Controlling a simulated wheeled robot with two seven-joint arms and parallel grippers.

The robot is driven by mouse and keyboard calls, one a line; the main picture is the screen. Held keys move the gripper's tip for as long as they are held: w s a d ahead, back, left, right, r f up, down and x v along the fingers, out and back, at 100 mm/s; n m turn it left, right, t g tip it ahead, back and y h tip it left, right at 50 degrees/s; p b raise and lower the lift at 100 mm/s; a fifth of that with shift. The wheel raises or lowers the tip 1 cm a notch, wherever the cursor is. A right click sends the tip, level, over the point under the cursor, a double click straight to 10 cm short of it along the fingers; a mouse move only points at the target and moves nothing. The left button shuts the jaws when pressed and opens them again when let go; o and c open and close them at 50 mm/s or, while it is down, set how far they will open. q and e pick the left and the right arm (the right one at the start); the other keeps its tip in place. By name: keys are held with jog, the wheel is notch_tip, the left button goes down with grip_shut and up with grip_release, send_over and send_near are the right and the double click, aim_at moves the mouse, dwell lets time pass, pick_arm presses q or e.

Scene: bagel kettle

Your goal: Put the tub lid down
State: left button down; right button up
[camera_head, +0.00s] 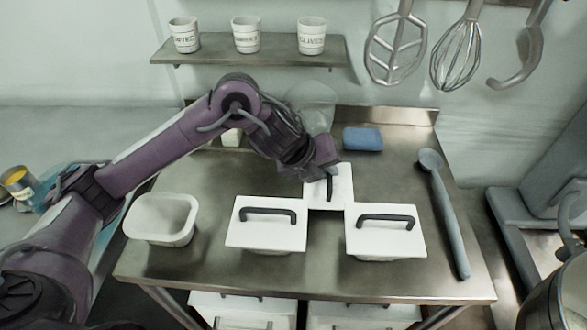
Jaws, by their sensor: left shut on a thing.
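My left gripper (328,176) is over the middle of the steel table and shut on the dark handle of a white tub lid (341,190). This lid lies behind and between two lidded tubs; whether it touches the table cannot be told. The left lidded tub (266,235) and the right lidded tub (386,241) each have a white lid with a dark bar handle. An open white tub (162,217) without a lid stands at the table's left front. My right gripper is not in view.
A blue sponge (362,139) lies at the back of the steel table (400,180). A long grey spoon (444,210) lies along its right side. Three labelled cups stand on the wall shelf (240,57). A whisk (456,55) and other utensils hang upper right. More lidded tubs sit below.

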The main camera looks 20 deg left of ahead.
pick_arm(q)
jog(key=a, duration=0.2)
jog(key=s+a, duration=0.1)
jog(key=a, duration=0.1)
jog(key=shift+s, duration=0.1)
jog(key=shift+s+a+f+p, duration=0.2)
jog(key=shift+s+a+p, duration=0.05)
jog(key=shift+a, duration=0.4)
jog(key=shift+s+a+f+p, duration=0.2)
jog(key=shift+a+p, duration=0.05)
jog(key=shift+a, duration=0.35)
jog(key=shift+f, duration=0.15)
jog(key=shift+w+d, duration=0.1)
jog(key=shift+f, duration=0.1)
jog(key=c, duration=1.5)
grip_release()
